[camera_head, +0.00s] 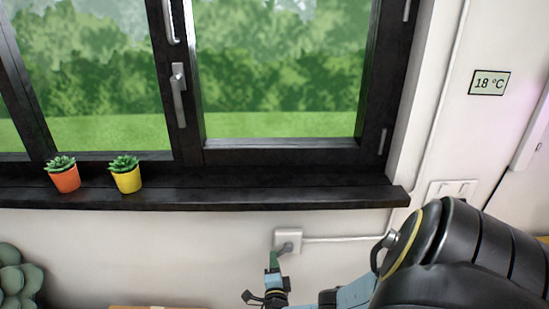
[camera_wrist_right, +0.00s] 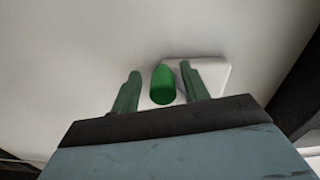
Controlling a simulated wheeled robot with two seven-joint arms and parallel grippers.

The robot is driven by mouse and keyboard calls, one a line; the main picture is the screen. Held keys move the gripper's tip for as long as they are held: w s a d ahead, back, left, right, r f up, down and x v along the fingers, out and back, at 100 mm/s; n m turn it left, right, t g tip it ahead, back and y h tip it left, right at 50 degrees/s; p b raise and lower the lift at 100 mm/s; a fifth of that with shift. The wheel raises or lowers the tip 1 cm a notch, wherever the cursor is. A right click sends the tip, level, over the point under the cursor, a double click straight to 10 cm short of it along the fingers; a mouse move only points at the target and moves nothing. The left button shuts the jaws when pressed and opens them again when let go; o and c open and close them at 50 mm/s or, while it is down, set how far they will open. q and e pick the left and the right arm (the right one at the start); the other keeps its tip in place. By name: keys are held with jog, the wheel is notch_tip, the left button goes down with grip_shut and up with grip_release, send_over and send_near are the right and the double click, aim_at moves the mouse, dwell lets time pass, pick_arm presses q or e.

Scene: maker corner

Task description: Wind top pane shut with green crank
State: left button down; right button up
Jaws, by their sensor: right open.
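The green crank's knob (camera_wrist_right: 162,84) shows in the right wrist view, between the two green fingers of my right gripper (camera_wrist_right: 160,88). Gaps show on both sides of the knob, so the gripper is open around it and not clamped. In the head view my right gripper (camera_head: 273,260) is below the window sill, at a white wall plate (camera_head: 288,236) with a grey crank base. The knob is hard to separate from the green fingers there. The window (camera_head: 280,145) has a dark frame; its top pane is not clearly in view. My left gripper is not in view.
An orange pot (camera_head: 66,180) and a yellow pot (camera_head: 128,181) with succulents stand on the dark sill (camera_head: 250,198), left of my right gripper. A white cable (camera_head: 345,239) runs right from the plate. A temperature display (camera_head: 489,83) hangs at upper right.

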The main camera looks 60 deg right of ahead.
jog(key=shift+a, duration=0.2)
jog(key=p+v, duration=0.3)
jog(key=v, duration=1)
jog(key=shift+s+p, duration=0.2)
jog(key=shift+p, duration=0.1)
jog(key=shift+d, duration=0.1)
